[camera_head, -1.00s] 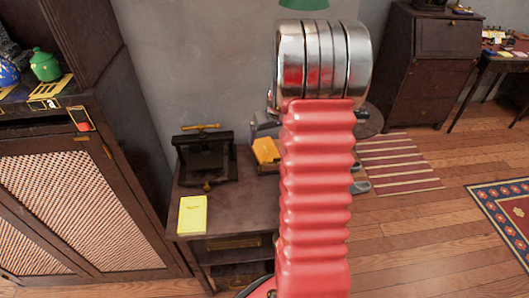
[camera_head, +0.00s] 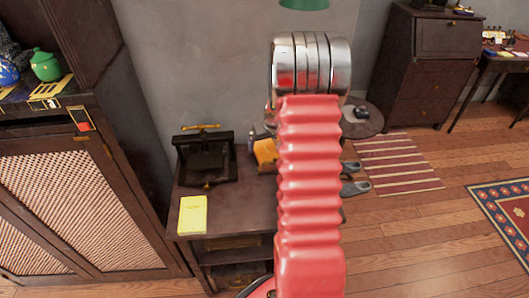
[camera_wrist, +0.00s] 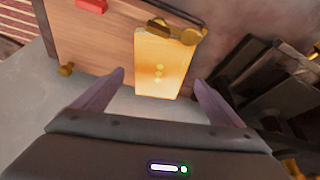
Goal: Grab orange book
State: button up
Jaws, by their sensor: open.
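The orange book (camera_head: 265,152) lies toward the back of the small dark table (camera_head: 236,215) in the head view, its right part hidden behind my arm. In the wrist view, the orange book (camera_wrist: 160,62) shows brightly lit between my fingertips, against a brown wooden surface (camera_wrist: 100,45). A brass piece (camera_wrist: 175,32) overlaps its upper end. My gripper (camera_wrist: 159,77) is open and empty, with one finger to each side of the book; the remaining distance is hard to tell. My gripper is hidden in the head view.
A black press (camera_head: 205,160) stands left of the orange book; its dark frame (camera_wrist: 265,85) is close to my right finger in the wrist view. A yellow book (camera_head: 193,215) lies at the table's front left. A red object (camera_wrist: 90,6) shows at the wrist view's top.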

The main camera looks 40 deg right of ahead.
aim_at(265, 149)
jog(key=shift+x, duration=1.6)
jog(key=shift+c, duration=0.5)
jog(key=c, duration=1.1)
jog(key=shift+r, duration=0.15)
notch_tip(265, 149, up, 10)
jog(key=shift+f, duration=0.1)
